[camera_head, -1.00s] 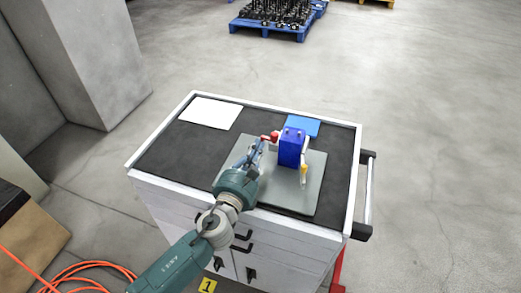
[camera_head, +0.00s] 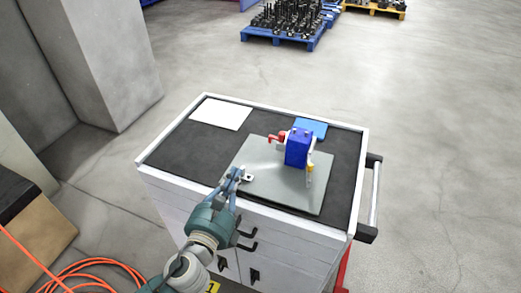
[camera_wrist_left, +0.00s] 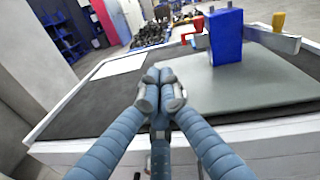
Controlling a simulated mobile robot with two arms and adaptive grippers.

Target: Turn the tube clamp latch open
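The clamp assembly stands on a grey plate (camera_head: 262,160) on the cart; its main part is a blue block (camera_head: 297,150). A red-ended lever (camera_head: 275,139) sticks out at the block's left, and a light arm with a yellow end (camera_head: 309,168) is at its right. In the left wrist view the block (camera_wrist_left: 226,38), red piece (camera_wrist_left: 197,24) and yellow piece (camera_wrist_left: 278,21) stand beyond the fingers. My left gripper (camera_head: 240,174) is over the plate's front left edge, apart from the clamp. Its fingertips (camera_wrist_left: 160,76) are together, with nothing seen between them. My right gripper is out of view.
The cart has a black top (camera_head: 185,145) with a raised white rim. A white sheet (camera_head: 221,114) and a blue flat piece (camera_head: 312,127) lie at the back. A side handle (camera_head: 375,195) is at the right. Orange cable (camera_head: 95,265) lies on the floor at left.

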